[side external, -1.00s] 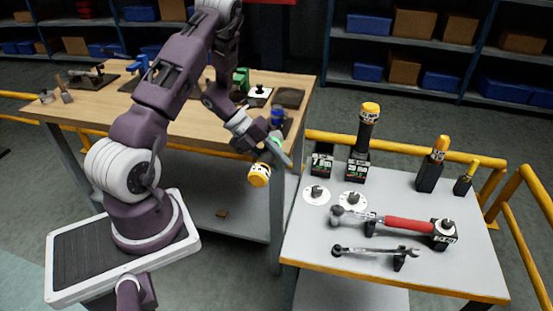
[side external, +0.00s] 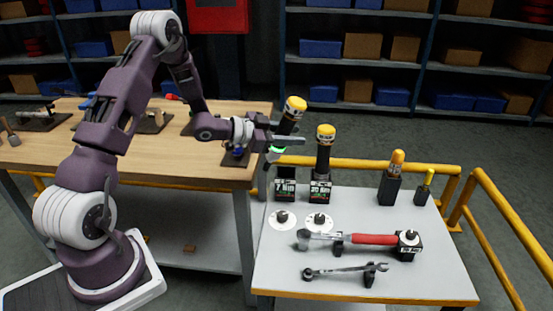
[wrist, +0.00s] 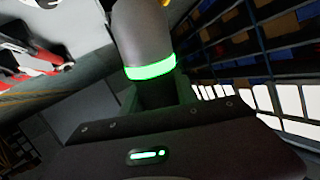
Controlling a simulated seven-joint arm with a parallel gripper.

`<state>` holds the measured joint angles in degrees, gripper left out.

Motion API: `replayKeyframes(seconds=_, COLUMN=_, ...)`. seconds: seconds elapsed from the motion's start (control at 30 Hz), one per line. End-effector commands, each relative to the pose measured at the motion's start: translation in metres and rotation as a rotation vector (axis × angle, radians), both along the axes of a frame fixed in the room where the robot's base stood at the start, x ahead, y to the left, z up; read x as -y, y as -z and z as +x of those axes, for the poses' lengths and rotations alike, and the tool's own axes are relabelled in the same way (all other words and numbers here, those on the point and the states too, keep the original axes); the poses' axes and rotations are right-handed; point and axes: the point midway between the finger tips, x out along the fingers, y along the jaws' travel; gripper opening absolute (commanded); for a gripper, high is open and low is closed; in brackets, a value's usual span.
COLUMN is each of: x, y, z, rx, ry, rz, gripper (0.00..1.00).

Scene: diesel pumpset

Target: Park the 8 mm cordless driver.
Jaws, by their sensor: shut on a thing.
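My gripper (side external: 284,140) is shut on a dark driver with a yellow cap (side external: 296,103) and a glowing green ring. I hold it tilted, cap up, above the back left of the grey side table. In the wrist view the held driver (wrist: 143,35) shows as a grey cylinder with the green ring close to the jaws. Below it stands a black holder labelled 7 Nm (side external: 285,190), with nothing seen in it. To its right a similar yellow-capped driver (side external: 324,150) stands upright in a holder labelled 20 Nm (side external: 320,192).
The side table (side external: 270,262) carries two white discs, a red-handled torque wrench (side external: 365,239) and a spanner (side external: 345,271) on stands. Two smaller yellow-topped tools (side external: 391,180) stand at the back right. A yellow rail (side external: 350,163) runs behind. The wooden bench (side external: 200,165) is left.

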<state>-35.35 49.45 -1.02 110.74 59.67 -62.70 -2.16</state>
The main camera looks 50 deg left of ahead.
Motion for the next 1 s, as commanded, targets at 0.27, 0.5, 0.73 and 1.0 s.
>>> replayKeyframes(seconds=0.27, x=-0.018, y=-0.045, z=0.029, rx=0.188, ry=-0.269, rz=-0.269, gripper=0.0)
replayKeyframes(seconds=0.5, x=-0.025, y=-0.055, z=0.034, rx=0.231, ry=-0.318, rz=-0.311, gripper=0.0)
replayKeyframes(seconds=0.73, x=-0.025, y=-0.053, z=0.034, rx=0.23, ry=-0.318, rz=-0.309, gripper=0.0)
replayKeyframes(seconds=1.0, x=-0.025, y=-0.021, z=0.034, rx=0.227, ry=-0.318, rz=-0.309, gripper=0.0)
